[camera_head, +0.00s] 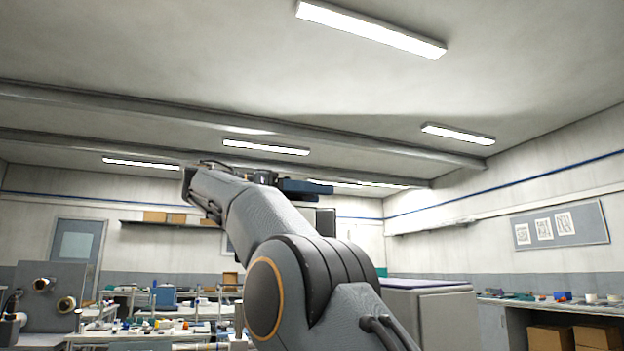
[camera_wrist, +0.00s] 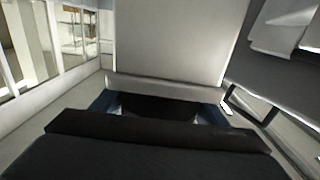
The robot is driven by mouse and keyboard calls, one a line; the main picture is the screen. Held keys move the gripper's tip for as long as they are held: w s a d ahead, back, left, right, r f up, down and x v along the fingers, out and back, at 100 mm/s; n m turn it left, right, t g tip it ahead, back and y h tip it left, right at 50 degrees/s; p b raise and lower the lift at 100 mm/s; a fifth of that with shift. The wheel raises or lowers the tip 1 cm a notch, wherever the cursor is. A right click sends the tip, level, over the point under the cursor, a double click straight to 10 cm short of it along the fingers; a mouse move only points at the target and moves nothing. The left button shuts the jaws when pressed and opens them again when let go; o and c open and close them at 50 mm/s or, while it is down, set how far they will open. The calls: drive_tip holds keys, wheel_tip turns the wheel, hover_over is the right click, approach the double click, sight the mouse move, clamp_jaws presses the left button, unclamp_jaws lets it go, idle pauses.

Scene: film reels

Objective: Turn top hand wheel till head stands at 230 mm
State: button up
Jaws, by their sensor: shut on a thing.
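My gripper (camera_wrist: 165,106) shows in the wrist view as a broad dark body with bluish fingers at either side. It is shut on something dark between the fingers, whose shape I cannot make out. A pale strip and a large light panel (camera_wrist: 170,40) lie just beyond the fingertips. In the head view my arm reaches up and away, and its blue-tipped end (camera_head: 305,187) is seen from the side, high in the room. I cannot make out the top hand wheel, the head or any millimetre scale in either view; my arm hides part of the middle.
A cluttered workbench (camera_head: 150,338) stands at the left, beside a grey machine with reel-like rollers (camera_head: 55,290). A grey cabinet (camera_head: 432,310) stands right of my arm. A bench with cardboard boxes (camera_head: 550,338) is at the far right. The space near the ceiling looks clear.

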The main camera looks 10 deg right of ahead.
drive_tip(key=shift+s+r+m+g+h+p, duration=0.15)
drive_tip(key=shift+r+m+g+p, duration=0.15)
drive_tip(key=shift+g+p, duration=0.5)
drive_tip(key=shift+w+r+m+g+h+p, duration=0.15)
drive_tip(key=shift+m+g+p, duration=0.2)
drive_tip(key=shift+p, duration=0.8)
drive_tip(key=shift+s+f+m+g+p, duration=0.25)
drive_tip(key=shift+m+g+p, duration=0.15)
drive_tip(key=shift+p, duration=0.2)
drive_tip(key=shift+f+g, duration=0.25)
drive_tip(key=shift+g, duration=0.1)
drive_tip(key=shift+s+f, duration=0.1)
drive_tip(key=shift+s, duration=0.05)
drive_tip(key=o, duration=1.1)
drive_tip(key=shift+d, duration=0.1)
drive_tip(key=shift+c, duration=0.2)
drive_tip(key=shift+p, duration=0.3)
wheel_tip(320, 180, up, 4)
drive_tip(key=p, duration=0.6)
drive_tip(key=shift+s+p, duration=0.1)
drive_tip(key=shift+p, duration=0.25)
wheel_tip(320, 180, up, 6)
drive_tip(key=p, duration=1.1)
drive_tip(key=shift+p, duration=0.35)
